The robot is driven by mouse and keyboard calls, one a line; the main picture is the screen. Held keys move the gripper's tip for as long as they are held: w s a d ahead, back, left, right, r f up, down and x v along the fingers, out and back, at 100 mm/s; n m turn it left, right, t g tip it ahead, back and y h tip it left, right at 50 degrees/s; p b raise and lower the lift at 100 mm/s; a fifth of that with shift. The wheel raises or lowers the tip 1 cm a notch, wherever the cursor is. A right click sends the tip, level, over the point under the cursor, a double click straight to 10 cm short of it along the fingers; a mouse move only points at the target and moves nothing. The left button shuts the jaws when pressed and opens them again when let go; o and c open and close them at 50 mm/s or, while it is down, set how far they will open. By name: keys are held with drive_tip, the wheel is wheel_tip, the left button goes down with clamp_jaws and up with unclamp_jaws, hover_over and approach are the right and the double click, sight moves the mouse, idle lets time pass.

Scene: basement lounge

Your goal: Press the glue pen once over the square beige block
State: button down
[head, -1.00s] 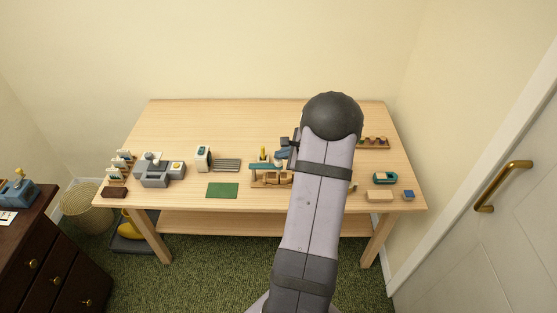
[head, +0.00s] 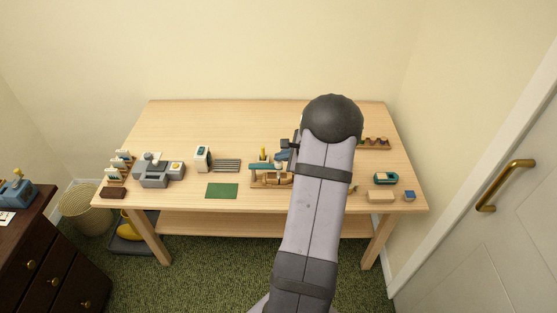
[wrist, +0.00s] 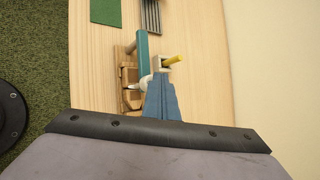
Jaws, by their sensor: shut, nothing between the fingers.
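My gripper (wrist: 160,98) has blue fingers that are closed together and empty. In the head view the gripper (head: 284,155) is just right of a wooden stand (head: 257,182) on the table. In the wrist view the fingertips are close to the stand (wrist: 131,98); I cannot tell whether they touch it. A teal bar (wrist: 142,52) lies along the stand, with a whitish part near my fingertips. A yellow stick (wrist: 173,59) rises from a small pale block (wrist: 160,65). I cannot tell which piece is the glue pen. A beige block (head: 380,196) lies at the table's front right.
A green mat (head: 222,190), a ridged grey rack (head: 227,165) and a grey machine (head: 155,178) are to the left. A teal item (head: 385,178) and a small blue block (head: 409,195) are at the right. The table's back (head: 220,120) is clear.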

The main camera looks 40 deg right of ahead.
sight(281, 164)
idle(0.3)
drive_tip(key=shift+r+p, duration=0.85)
drive_tip(key=shift+r, duration=0.35)
wheel_tip(281, 164, up, 5)
drive_tip(key=p, duration=0.3)
idle(0.8)
